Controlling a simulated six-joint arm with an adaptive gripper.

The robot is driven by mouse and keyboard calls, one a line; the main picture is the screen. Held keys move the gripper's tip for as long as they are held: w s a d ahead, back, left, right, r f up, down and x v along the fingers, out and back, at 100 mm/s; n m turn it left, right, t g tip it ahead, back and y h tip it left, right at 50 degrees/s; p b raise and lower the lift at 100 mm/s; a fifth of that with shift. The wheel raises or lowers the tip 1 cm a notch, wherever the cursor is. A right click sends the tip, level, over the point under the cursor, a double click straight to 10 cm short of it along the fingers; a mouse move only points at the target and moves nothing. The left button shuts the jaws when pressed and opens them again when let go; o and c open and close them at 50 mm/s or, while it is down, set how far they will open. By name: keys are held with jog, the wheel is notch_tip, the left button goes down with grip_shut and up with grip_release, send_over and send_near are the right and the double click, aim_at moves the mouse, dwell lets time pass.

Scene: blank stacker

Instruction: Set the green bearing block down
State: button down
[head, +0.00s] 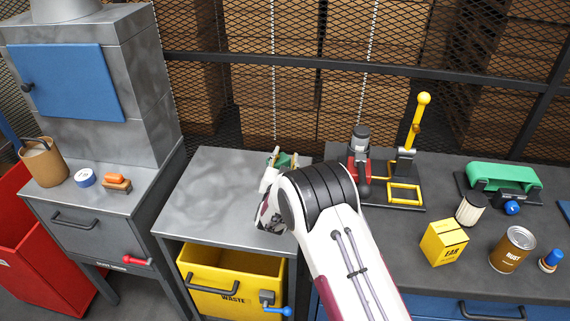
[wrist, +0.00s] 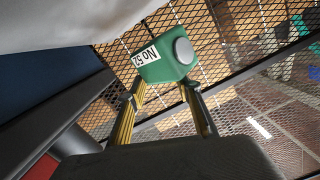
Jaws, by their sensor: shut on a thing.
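The green bearing block (wrist: 160,65) is held between the two fingertips of my gripper (wrist: 158,88) in the wrist view. It has a white label reading "No 52" and a round grey face. In the head view my gripper (head: 279,163) is over the back right part of the grey middle bench top (head: 215,190), and only a little of the green block shows there. My arm hides much of the gripper and the bench's right side. I cannot tell the gap between block and bench.
The left and middle of the grey bench top are clear. A yellow waste bin (head: 225,272) sits below. To the right stand a red and grey tool (head: 360,155), a yellow-handled press (head: 408,160), a yellow box (head: 444,243) and a brown can (head: 512,250). Wire mesh (head: 270,100) rises behind.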

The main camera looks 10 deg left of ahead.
jog(key=shift+f, duration=1.1)
jog(key=shift+f, duration=0.65)
jog(key=c, duration=1.5)
grip_release()
jog(key=shift+f, duration=0.2)
jog(key=shift+o, duration=0.4)
jog(key=shift+s+f, duration=0.1)
jog(key=shift+f, duration=0.05)
jog(key=shift+r, duration=0.5)
jog(key=shift+s+r, duration=0.35)
jog(key=shift+s, duration=0.45)
jog(key=shift+s+d+r, duration=0.1)
jog(key=shift+s+r, duration=0.1)
jog(key=shift+s, duration=1.5)
jog(key=shift+s+d+r, duration=0.1)
jog(key=shift+s+r, duration=0.15)
jog(key=shift+s, duration=1.4)
jog(key=shift+s+d+r, duration=0.1)
jog(key=shift+s+r, duration=0.1)
jog(key=shift+s, duration=1.5)
